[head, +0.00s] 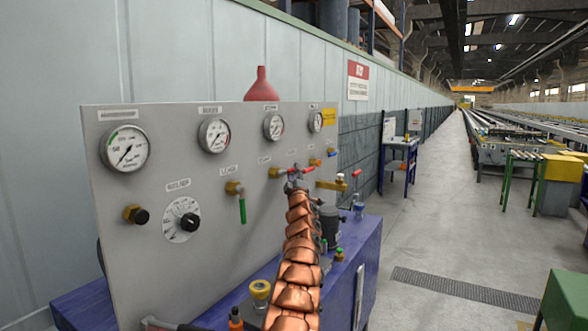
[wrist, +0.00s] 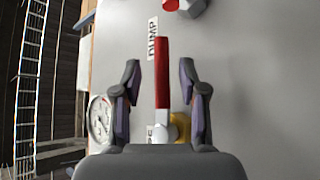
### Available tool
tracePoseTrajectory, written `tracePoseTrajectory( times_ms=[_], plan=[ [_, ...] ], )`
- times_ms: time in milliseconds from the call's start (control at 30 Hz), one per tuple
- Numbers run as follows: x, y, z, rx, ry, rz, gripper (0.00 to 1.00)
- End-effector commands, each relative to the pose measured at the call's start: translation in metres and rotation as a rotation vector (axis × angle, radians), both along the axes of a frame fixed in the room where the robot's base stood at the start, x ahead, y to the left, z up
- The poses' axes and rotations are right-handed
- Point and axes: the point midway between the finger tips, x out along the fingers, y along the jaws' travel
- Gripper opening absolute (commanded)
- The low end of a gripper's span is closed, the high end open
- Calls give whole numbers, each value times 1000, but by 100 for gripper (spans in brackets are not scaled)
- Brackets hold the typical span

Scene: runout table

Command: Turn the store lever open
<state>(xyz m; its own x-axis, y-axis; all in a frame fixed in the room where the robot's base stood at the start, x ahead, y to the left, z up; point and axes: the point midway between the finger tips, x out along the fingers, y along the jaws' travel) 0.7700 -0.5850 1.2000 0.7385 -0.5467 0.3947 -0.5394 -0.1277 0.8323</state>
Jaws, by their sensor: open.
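The store lever (wrist: 162,75) has a red handle on a pale stem and a yellow valve body. In the wrist view it stands between the two fingers of my gripper (wrist: 166,88), with a gap on each side. The fingers are open and not touching it. In the head view my gripper (head: 297,176) is at the panel's right part. A label ending in "E" is partly hidden by the gripper in the wrist view.
The grey panel (head: 150,254) carries several gauges, a dial (head: 182,220) and a green-handled lever (head: 242,208). A "DUMP" label (wrist: 153,38) and another red-handled fitting (wrist: 186,6) lie beyond the lever tip. The blue cabinet (head: 366,250) stands below; the aisle at right is clear.

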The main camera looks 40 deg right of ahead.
Motion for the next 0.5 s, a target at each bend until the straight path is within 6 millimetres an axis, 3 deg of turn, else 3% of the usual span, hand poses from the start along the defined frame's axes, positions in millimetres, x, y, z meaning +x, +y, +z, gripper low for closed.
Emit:
tracePoseTrajectory(
  times_ms=[500],
  plan=[
    [18, -14, 12, -5, 2, -3, 42]
  ],
)
